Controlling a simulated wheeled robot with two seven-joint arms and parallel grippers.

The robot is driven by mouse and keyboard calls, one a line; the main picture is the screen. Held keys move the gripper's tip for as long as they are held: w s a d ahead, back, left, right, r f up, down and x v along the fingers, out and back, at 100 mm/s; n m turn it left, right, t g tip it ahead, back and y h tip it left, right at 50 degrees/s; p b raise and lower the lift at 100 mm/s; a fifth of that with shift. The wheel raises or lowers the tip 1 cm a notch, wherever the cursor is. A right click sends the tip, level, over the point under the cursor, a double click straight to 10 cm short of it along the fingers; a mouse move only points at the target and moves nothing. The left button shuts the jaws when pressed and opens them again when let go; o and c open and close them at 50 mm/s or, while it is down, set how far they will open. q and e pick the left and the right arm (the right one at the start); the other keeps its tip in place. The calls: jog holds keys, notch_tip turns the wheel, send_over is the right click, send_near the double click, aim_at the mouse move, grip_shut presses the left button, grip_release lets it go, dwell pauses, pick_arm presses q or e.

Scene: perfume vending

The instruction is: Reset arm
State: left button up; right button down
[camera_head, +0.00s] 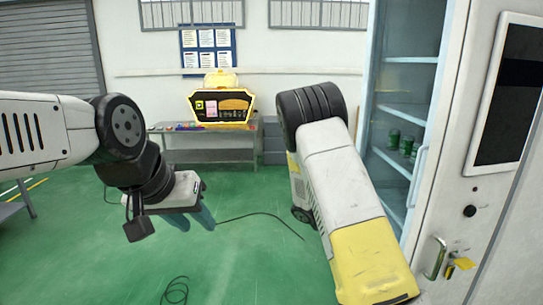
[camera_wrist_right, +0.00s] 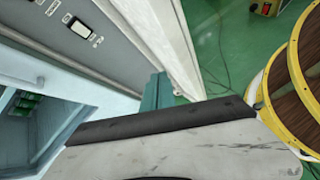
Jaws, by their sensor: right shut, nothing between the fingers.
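My left arm comes in from the left in the head view. Its gripper (camera_head: 196,222) hangs over the green floor with two teal fingertips a little apart and nothing between them. My right arm (camera_head: 345,185) reaches forward in the middle, and its gripper is hidden in the head view. In the right wrist view the teal fingers of my right gripper (camera_wrist_right: 157,94) show shut and empty, beside the white edge of a cabinet.
An open-shelved glass cabinet (camera_head: 398,110) with green cans (camera_head: 400,142) stands at the right, beside a white panel with a dark screen (camera_head: 510,90). A yellow-black case (camera_head: 221,106) sits on a metal table (camera_head: 205,140) at the back. Cables lie on the floor.

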jog(key=s+a+r+m+t+y, duration=0.3)
jog(key=s+a+r+y, duration=0.1)
jog(key=r, duration=0.4)
jog(key=s+a+r+m+t+y, duration=0.3)
jog(key=s+a+r+m+y, duration=0.1)
jog(key=s+r, duration=0.3)
jog(key=s+a+r+m+t+y, duration=0.3)
jog(key=s+a+r, duration=0.3)
jog(key=r, duration=0.4)
jog(key=shift+a+r+m+y, duration=0.15)
jog(key=shift+r+m+y, duration=0.2)
jog(key=shift+y, duration=0.25)
